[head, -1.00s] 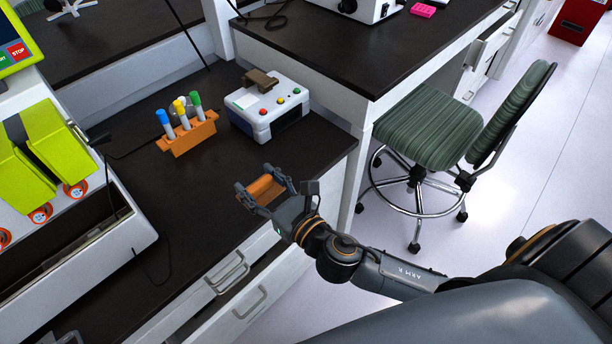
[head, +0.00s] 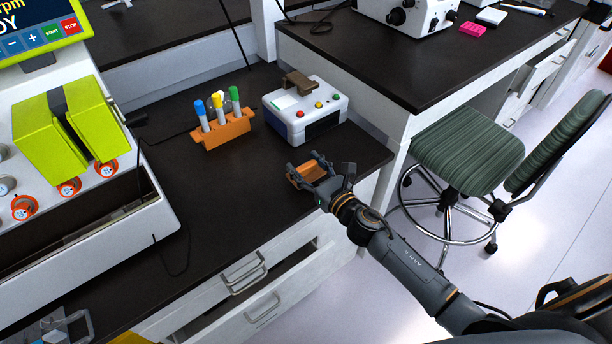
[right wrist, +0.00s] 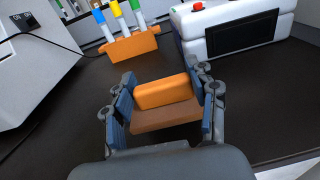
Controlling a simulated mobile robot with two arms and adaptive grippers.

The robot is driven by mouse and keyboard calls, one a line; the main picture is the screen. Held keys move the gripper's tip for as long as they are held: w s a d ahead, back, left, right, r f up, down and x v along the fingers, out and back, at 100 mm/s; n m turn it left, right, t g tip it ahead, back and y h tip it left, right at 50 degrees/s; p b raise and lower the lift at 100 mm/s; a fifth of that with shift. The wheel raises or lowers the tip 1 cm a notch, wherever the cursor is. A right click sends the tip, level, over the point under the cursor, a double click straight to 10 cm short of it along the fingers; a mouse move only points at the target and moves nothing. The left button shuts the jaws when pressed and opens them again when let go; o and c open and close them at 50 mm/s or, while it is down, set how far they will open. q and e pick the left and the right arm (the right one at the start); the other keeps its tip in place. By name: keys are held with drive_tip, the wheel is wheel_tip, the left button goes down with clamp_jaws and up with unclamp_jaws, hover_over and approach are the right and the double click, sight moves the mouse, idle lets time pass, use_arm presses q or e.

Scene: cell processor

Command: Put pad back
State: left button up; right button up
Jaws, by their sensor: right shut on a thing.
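The pad is an orange and brown block (head: 306,176). My right gripper (head: 307,173) is shut on it, over the front right part of the dark bench. In the right wrist view the pad (right wrist: 166,102) sits between the two fingers, orange on its far side and brown on its near side. I cannot tell whether it touches the bench top. The gripper is in front of a white and blue box with coloured buttons (head: 309,124), apart from it. My left gripper is not in view.
An orange rack (head: 226,131) with several capped tubes stands left of the button box. A white processor with lime-green parts (head: 60,140) fills the left side. Bare dark bench (head: 225,195) lies between the processor and my gripper. A green chair (head: 465,150) stands at right.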

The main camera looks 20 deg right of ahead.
sight(312, 182)
wheel_tip(312, 182, down, 3)
drive_tip(key=shift+r, duration=0.15)
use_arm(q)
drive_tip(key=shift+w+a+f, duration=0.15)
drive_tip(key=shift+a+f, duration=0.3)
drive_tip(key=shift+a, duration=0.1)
use_arm(e)
drive_tip(key=shift+a, duration=0.1)
use_arm(q)
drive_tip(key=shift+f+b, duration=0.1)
drive_tip(key=shift+b, duration=0.2)
use_arm(e)
drive_tip(key=shift+f, duration=0.3)
drive_tip(key=o, duration=1.7)
drive_tip(key=shift+r, duration=0.1)
